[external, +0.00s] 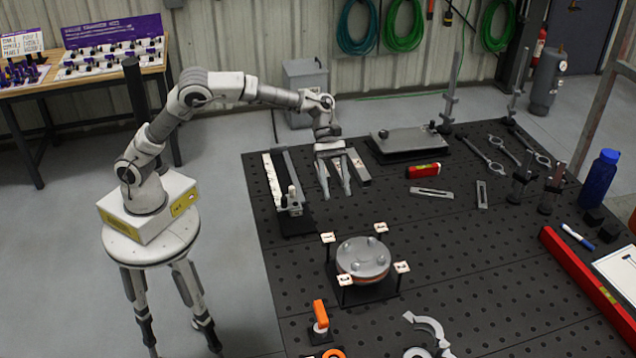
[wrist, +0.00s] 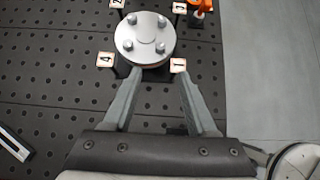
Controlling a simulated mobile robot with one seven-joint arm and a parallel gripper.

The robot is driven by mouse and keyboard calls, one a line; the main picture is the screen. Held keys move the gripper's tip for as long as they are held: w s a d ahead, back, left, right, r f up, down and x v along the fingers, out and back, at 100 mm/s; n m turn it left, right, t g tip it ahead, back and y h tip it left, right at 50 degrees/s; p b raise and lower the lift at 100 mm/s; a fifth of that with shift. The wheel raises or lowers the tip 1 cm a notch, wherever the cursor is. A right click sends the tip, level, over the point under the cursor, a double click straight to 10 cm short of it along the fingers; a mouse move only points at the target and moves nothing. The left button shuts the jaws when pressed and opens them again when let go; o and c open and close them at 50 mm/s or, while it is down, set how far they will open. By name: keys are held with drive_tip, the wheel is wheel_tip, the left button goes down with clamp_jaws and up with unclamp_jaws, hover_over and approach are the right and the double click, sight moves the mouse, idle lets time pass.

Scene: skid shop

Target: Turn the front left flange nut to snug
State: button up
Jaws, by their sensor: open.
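The round grey flange (external: 363,256) sits on a dark base on the perforated table, with a red-orange band below its top plate. In the wrist view the flange (wrist: 145,36) shows several raised nuts on its top, including one (wrist: 160,47) nearest tag 1 and one (wrist: 127,45) nearest tag 4. Numbered tags stand around it, such as tag 1 (wrist: 178,65) and tag 4 (wrist: 105,58). I cannot tell how tight any nut is. My gripper (external: 337,192) is open and empty, pointing down above the table behind the flange. Its fingers (wrist: 159,76) are apart and touch no nut.
A rail fixture (external: 284,190) stands left of my gripper. An orange-handled clamp (external: 320,318) stands in front of the flange. A red block (external: 422,170), slotted bars and a blue bottle (external: 600,178) are to the right.

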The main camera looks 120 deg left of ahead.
sight(346, 242)
drive_tip(key=x, duration=1.3)
drive_tip(key=shift+f, duration=0.1)
clamp_jaws()
